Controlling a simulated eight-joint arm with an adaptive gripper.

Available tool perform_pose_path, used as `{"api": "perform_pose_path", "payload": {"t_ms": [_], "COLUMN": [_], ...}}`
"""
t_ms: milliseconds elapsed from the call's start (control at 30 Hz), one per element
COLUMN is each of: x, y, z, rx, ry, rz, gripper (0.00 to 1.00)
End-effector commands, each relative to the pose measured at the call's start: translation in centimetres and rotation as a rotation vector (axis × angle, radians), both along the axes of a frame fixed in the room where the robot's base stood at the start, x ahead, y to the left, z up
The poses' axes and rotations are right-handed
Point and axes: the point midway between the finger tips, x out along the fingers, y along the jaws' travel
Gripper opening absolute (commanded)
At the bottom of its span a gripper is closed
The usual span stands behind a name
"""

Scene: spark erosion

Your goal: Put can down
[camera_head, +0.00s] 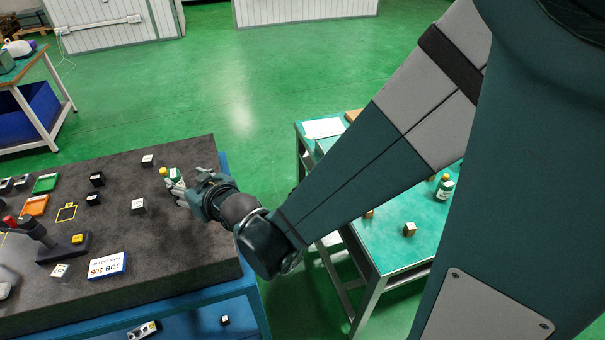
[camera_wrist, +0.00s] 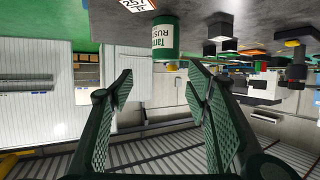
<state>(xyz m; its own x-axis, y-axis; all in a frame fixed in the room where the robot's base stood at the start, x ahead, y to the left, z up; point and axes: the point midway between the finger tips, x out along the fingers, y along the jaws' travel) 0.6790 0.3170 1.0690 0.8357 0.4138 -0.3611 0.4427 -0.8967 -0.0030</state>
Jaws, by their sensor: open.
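The can (camera_head: 176,176), green and white with a yellow cap, appears to stand upright on the dark grey worktop (camera_head: 190,238), near its right side. In the wrist view, which shows the scene upside down, the green can (camera_wrist: 165,37) has its base against the grey surface and its white label faces the camera. My gripper (camera_head: 182,193) is at the can, on its near right side. In the wrist view my gripper (camera_wrist: 160,85) has its fingers spread wide, with nothing clamped between them. The can is beyond the fingertips there; exact clearance is unclear.
Small dark blocks (camera_head: 138,205) stand near the can. A JOB 205 sign (camera_head: 107,266), a black stand (camera_head: 62,247), and green (camera_head: 45,183) and orange (camera_head: 34,205) trays are further left. A green-topped bench (camera_head: 395,262) with bottles and blocks lies right, partly behind my arm.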

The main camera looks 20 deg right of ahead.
Motion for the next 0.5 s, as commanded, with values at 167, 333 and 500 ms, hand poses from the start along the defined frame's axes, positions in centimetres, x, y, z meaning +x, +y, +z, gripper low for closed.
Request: {"api": "perform_pose_path", "payload": {"t_ms": [167,333,500], "x": [-0.3,-0.9,-2.0], "y": [-2.6,-5.7,-9.0], "z": [0.9,1.8,2.7], "rx": [-0.016,-0.035,-0.053], "ry": [0.034,0.079,0.125], "rz": [-0.031,-0.069,-0.108], "gripper": [0.49,0.49,0.49]}}
